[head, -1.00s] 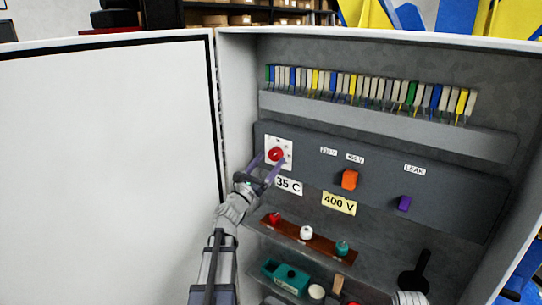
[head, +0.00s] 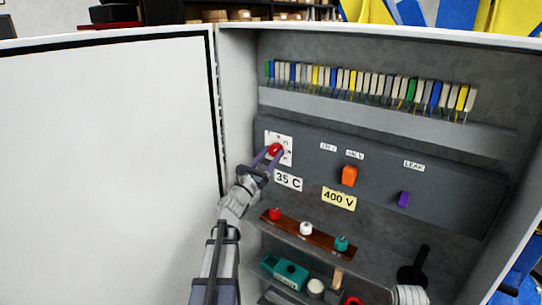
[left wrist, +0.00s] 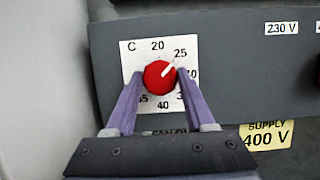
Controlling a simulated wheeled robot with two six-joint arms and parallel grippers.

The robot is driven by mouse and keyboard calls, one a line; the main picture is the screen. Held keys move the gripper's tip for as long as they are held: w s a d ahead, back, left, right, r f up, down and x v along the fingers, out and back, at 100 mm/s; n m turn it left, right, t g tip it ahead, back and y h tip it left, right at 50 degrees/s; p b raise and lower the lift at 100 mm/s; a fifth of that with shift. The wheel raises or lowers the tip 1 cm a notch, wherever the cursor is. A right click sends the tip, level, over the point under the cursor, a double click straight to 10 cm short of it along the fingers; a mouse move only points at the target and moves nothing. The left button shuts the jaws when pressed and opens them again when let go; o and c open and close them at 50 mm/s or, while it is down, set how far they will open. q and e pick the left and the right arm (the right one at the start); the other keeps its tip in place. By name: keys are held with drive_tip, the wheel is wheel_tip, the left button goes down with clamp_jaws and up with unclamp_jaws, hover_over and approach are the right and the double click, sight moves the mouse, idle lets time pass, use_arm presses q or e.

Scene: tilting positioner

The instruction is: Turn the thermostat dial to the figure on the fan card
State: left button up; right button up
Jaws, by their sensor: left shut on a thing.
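The red thermostat dial (head: 275,149) sits on a white square scale plate (head: 287,141) on the grey panel. In the left wrist view the dial (left wrist: 158,80) has a white pointer mark aimed up and right at 25. The figures 20, 25 and 40 read clearly there; the others are partly covered by my fingers. The fan card (head: 288,182) below reads 35 C; in the wrist view it is mostly hidden behind my gripper. My left gripper (left wrist: 160,76) is shut on the dial, one purple finger on each side.
An orange knob (head: 349,176), a yellow 400 V card (head: 338,199) and a purple switch (head: 403,199) are to the right. A brown strip (head: 318,240) with red, white and teal knobs lies below. The open cabinet door (head: 110,150) is at left.

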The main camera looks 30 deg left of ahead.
use_arm(q)
clamp_jaws()
drive_tip(key=shift+m, duration=0.4)
drive_tip(key=m+h, duration=0.2)
drive_tip(key=m, duration=0.1)
drive_tip(key=m+g+h+p, duration=0.1)
drive_tip(key=m, duration=0.1)
drive_tip(key=shift+a+r, duration=0.15)
drive_tip(key=shift+a, duration=0.1)
drive_tip(key=m+g+h+p, duration=0.1)
drive_tip(key=m+h, duration=0.1)
drive_tip(key=m, duration=0.3)
drive_tip(key=shift+r, duration=0.15)
drive_tip(key=m+g+h+p, duration=0.1)
drive_tip(key=m+p, duration=0.1)
drive_tip(key=m, duration=0.1)
drive_tip(key=m+g+p, duration=0.1)
drive_tip(key=m, duration=0.2)
drive_tip(key=shift+a+r+m+g+h+p, duration=0.15)
drive_tip(key=shift+m+g+h+p, duration=0.15)
drive_tip(key=shift+m+h+p, duration=0.1)
drive_tip(key=m+g+p, duration=0.1)
drive_tip(key=m+p, duration=0.1)
drive_tip(key=m, duration=0.1)
drive_tip(key=shift+m, duration=0.3)
drive_tip(key=shift+m+g+p, duration=0.4)
drive_tip(key=shift+m+p, duration=0.1)
drive_tip(key=shift+p, duration=0.05)
